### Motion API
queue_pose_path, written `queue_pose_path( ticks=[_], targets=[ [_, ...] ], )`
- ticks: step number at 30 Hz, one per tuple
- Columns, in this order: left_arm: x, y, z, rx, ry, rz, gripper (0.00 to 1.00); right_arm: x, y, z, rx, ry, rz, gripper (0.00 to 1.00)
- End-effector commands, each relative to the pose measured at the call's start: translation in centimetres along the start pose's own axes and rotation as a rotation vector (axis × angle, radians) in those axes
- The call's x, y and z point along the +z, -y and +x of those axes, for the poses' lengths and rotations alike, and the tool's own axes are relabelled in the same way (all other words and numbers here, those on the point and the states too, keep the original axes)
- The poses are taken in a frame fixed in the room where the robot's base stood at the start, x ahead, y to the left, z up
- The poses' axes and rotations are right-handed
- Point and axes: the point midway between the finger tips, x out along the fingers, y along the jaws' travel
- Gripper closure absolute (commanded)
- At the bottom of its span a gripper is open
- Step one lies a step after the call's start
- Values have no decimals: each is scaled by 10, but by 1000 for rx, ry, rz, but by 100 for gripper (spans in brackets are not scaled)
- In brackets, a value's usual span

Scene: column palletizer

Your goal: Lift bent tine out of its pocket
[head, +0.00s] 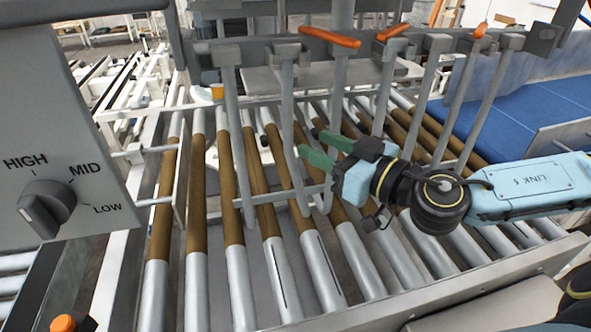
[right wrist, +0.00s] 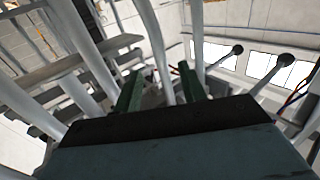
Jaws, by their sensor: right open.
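Several grey tines hang in a row from pockets on a crossbar (head: 262,49) in the head view. I cannot tell for sure which is the bent one. My right gripper (head: 318,147) comes in from the right at the lower part of the row, its green fingers pointing left and apart. In the right wrist view the open fingers (right wrist: 160,88) stand on either side of one grey tine (right wrist: 158,45), with no clear sign of contact. The tine's lower part is hidden behind the gripper body. My left gripper is out of view.
Orange levers (head: 330,37) sit along the top of the crossbar. Brown-and-silver rollers (head: 235,200) run below the tines. A panel with a HIGH-MID-LOW knob (head: 46,206) stands at the left. A blue conveyor belt (head: 525,100) is at the right. Neighbouring tines leave narrow gaps.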

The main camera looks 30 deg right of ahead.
Motion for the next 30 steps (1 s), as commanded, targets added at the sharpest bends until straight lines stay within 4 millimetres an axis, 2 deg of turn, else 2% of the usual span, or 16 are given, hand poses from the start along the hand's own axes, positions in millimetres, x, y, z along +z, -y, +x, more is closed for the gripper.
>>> queue_pose_path(
  ticks=[1, 3, 7, 14, 19, 24, 30],
  targets=[
    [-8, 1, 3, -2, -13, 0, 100, 0, 0, 6, -1, -5, 4, 59],
    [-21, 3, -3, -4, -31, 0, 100, -2, 0, 15, 1, -4, 5, 59],
    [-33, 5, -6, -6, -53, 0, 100, -2, 0, 25, 0, -3, 2, 59],
    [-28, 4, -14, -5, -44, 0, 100, -4, 0, 36, -1, -1, 3, 59],
    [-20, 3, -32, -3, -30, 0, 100, -8, 0, 58, -1, -3, 2, 59],
    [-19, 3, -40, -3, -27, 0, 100, -5, 0, 77, -1, -2, 2, 59],
    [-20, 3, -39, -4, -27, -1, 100, -2, 0, 80, 0, 1, 0, 59]
  ],
)
